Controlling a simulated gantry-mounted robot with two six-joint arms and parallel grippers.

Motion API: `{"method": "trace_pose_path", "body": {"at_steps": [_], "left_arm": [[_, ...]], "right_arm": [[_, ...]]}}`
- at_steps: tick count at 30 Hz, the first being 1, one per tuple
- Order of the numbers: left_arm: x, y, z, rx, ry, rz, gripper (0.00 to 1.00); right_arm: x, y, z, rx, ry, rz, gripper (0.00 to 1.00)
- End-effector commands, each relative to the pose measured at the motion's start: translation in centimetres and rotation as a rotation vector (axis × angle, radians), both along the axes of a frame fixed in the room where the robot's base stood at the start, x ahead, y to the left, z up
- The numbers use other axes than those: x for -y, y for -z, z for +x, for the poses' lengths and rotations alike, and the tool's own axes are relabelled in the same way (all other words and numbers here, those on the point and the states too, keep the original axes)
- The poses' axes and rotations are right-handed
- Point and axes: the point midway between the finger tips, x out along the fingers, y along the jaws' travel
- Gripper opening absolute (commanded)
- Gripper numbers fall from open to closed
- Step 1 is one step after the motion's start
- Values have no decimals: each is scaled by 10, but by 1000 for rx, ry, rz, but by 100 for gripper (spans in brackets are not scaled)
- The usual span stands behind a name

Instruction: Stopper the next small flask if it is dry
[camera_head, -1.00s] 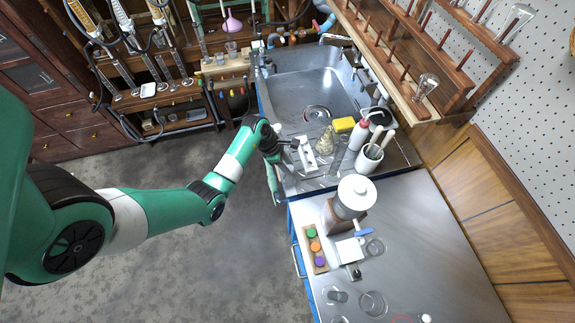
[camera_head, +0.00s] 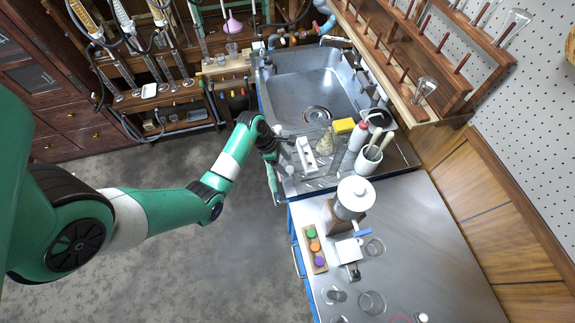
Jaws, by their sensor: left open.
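My left gripper (camera_head: 287,146) is open over the left side of the sink's draining board, beside a white block with dark holes (camera_head: 306,155). It appears empty, though its fingertips are small and partly hard to make out. Green (camera_head: 312,233), orange (camera_head: 315,246) and purple (camera_head: 319,261) stoppers sit in a wooden block on the steel bench. One clear flask (camera_head: 425,88) hangs on a peg of the wooden drying rack, and another (camera_head: 516,22) is on a higher row. Whether they are dry cannot be told. My right gripper is not in view.
A steel sink (camera_head: 300,90) lies behind the draining board. A yellow sponge (camera_head: 343,126), a wash bottle (camera_head: 360,134) and a white cup of tools (camera_head: 369,159) crowd the board. A white-lidded container (camera_head: 354,195) and clear glassware (camera_head: 372,302) stand on the bench (camera_head: 440,245).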

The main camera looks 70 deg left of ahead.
Motion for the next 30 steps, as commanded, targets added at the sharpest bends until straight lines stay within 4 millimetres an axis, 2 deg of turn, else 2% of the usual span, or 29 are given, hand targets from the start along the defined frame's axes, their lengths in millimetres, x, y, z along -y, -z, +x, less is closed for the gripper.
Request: {"method": "trace_pose_path", "body": {"at_steps": [1, 3, 10, 15, 26, 29, 30], "left_arm": [[-3, -18, -4, 3, -2, 2, 70], [-6, -34, -10, 2, -2, 3, 70], [-13, -75, -26, 2, -1, 1, 70], [-15, -84, -31, 1, 0, 0, 70], [-14, -83, -31, 0, 1, 0, 70], [-4, -85, -21, 3, 38, 3, 70], [4, -90, -10, 11, 74, 12, 70]], "right_arm": [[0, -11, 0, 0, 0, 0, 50], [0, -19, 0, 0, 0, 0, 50], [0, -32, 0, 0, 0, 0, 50], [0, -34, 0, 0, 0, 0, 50], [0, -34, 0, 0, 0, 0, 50], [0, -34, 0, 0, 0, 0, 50], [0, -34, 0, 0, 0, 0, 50]]}}
